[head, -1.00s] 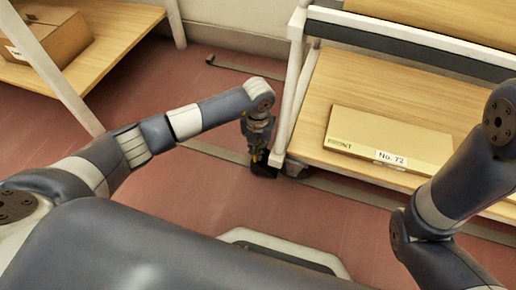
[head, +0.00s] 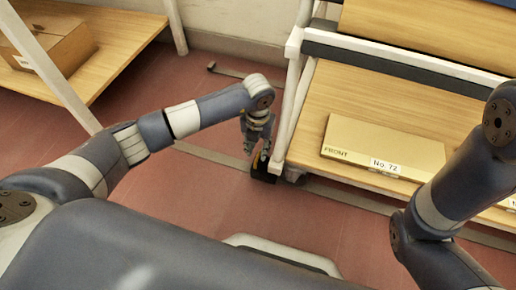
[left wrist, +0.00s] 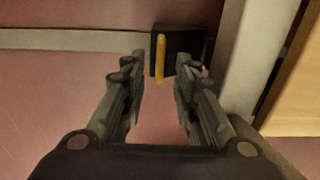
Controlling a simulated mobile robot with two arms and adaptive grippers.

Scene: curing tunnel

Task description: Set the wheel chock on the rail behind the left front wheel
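The wheel chock (head: 262,172) is a small black block with a yellow handle. It sits on the floor rail (head: 228,160) against the near left corner of the rack cart, beside the left front wheel (head: 294,174), which is mostly hidden by the cart frame. In the left wrist view the chock (left wrist: 183,50) lies just beyond the fingertips, its yellow handle pointing between them. My left gripper (head: 257,148) is open and empty, just above and slightly left of the chock; its fingers also show apart in the left wrist view (left wrist: 158,75). My right gripper is out of view.
The rack cart (head: 310,105) has wooden shelves; a flat box marked No. 72 (head: 375,145) lies on the lower one. A wooden shelf with a cardboard box (head: 55,50) stands at the left. Red floor left of the cart is clear.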

